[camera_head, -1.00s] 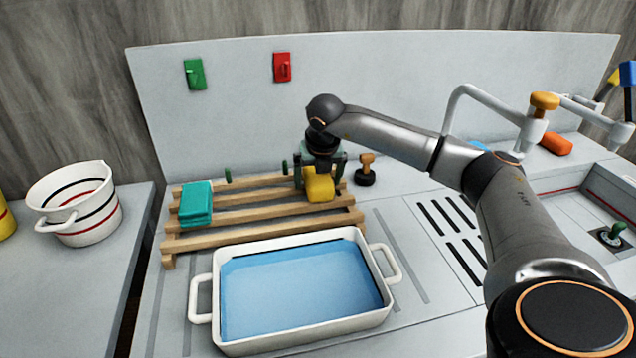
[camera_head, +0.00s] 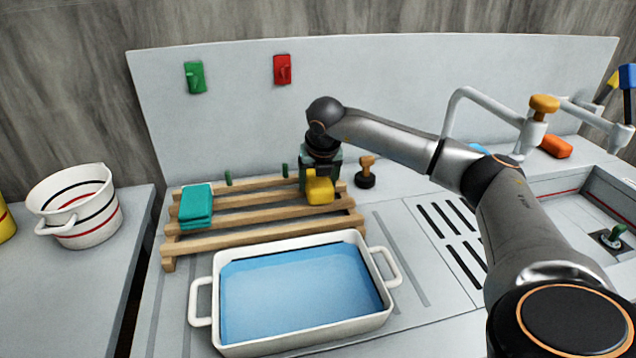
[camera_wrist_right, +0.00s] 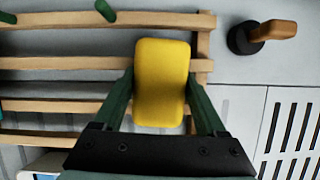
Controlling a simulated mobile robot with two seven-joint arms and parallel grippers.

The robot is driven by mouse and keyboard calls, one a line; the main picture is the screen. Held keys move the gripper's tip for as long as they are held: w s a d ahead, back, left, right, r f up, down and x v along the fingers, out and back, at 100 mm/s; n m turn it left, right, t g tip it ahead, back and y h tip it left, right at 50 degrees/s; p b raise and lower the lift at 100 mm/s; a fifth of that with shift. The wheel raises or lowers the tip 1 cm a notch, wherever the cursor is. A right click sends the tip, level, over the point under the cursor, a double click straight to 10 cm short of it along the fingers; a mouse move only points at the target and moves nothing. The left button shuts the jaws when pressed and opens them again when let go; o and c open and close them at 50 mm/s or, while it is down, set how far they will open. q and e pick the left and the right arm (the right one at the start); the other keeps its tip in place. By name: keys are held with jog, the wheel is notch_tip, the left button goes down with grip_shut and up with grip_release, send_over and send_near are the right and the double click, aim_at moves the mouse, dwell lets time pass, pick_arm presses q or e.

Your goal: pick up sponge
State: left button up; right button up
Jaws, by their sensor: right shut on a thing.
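A yellow sponge (camera_head: 320,188) is at the right end of the wooden slatted rack (camera_head: 262,221). My right gripper (camera_head: 318,172) points down over the rack with its green fingers on both sides of the sponge and is shut on it. In the right wrist view the yellow sponge (camera_wrist_right: 162,82) sits between the two fingers of the right gripper (camera_wrist_right: 160,100), above the slats. I cannot tell whether the sponge still touches the rack. A teal sponge (camera_head: 196,204) lies on the rack's left part. My left gripper is not in view.
A white basin (camera_head: 300,340) of blue water stands in front of the rack. A black stopper with a wooden knob (camera_head: 366,176) is just right of the rack. A striped white bucket (camera_head: 78,210) is at left. A faucet (camera_head: 452,105) and an orange block (camera_head: 556,147) are at right.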

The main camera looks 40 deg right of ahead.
jog(key=shift+r, duration=0.45)
notch_tip(320, 180, up, 3)
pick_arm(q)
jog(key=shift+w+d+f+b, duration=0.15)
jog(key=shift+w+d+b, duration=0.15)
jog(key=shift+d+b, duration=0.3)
pick_arm(e)
jog(key=s+a+r, duration=0.8)
jog(key=s+r, duration=0.1)
jog(key=s, duration=0.2)
jog(key=shift+a+r, duration=0.2)
jog(key=shift+r, duration=0.1)
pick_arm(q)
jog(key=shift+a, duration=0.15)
pick_arm(e)
jog(key=shift+s, duration=0.1)
